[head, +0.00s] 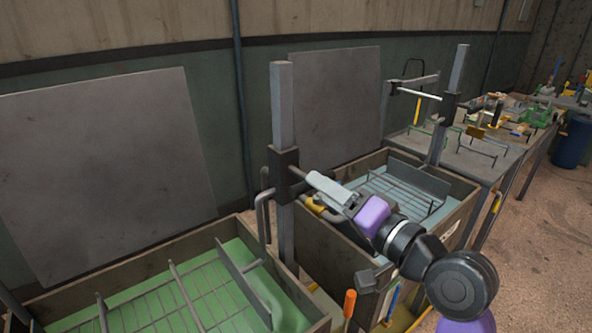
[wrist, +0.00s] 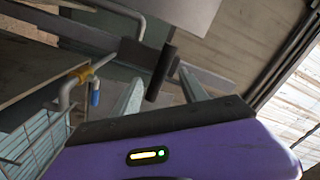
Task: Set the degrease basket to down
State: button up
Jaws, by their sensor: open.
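My gripper (head: 318,180) is open beside the near post (head: 283,105), at a dark sliding block (head: 286,172) with a short dark handle rod. In the wrist view my gripper (wrist: 160,78) has its two fingers apart, with the dark handle (wrist: 161,70) showing between them. I cannot tell whether they touch it. A wire basket (head: 150,300) sits low in the green-filled left tank (head: 170,262). A second wire basket (head: 400,193) is in the pale blue right tank (head: 462,190). No readable label shows which is the degrease basket.
A second post (head: 455,85) with a sliding block and pale handle (head: 417,93) stands behind the right tank. A cluttered bench (head: 480,150) runs to the far right. A blue barrel (head: 574,142) stands beside it. Open floor (head: 545,230) lies right.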

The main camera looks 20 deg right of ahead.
aim_at(300, 171)
jog(key=p+x, duration=0.1)
jog(key=x, duration=0.7)
jog(key=shift+f, duration=0.1)
jog(key=shift+s, duration=0.1)
grip_shut()
